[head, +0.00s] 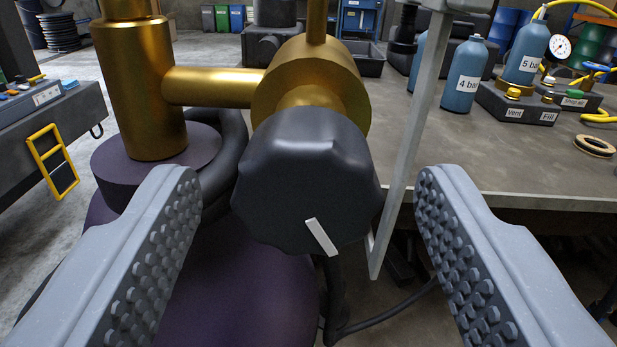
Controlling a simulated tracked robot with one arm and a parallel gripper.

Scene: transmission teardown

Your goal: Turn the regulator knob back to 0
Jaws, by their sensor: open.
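The regulator knob (300,180) is a dark, lobed knob facing me in the middle of the head view. A white pointer mark (321,237) sits on its lower right edge, pointing down and slightly right. The knob is on the front of a brass regulator body (290,72), joined by a brass pipe to a brass cylinder on the left. No scale around the knob is visible. My gripper (308,192) is open, with one studded finger on each side of the knob. Both fingers appear clear of it, with a visible gap on either side.
A purple tank (240,310) stands below the knob, with a black hose beside it. A grey metal bracket (400,160) hangs close to the knob's right. A workbench (480,165) behind carries blue bottles (464,78) and a round gauge (559,47). A grey bench (50,115) stands left.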

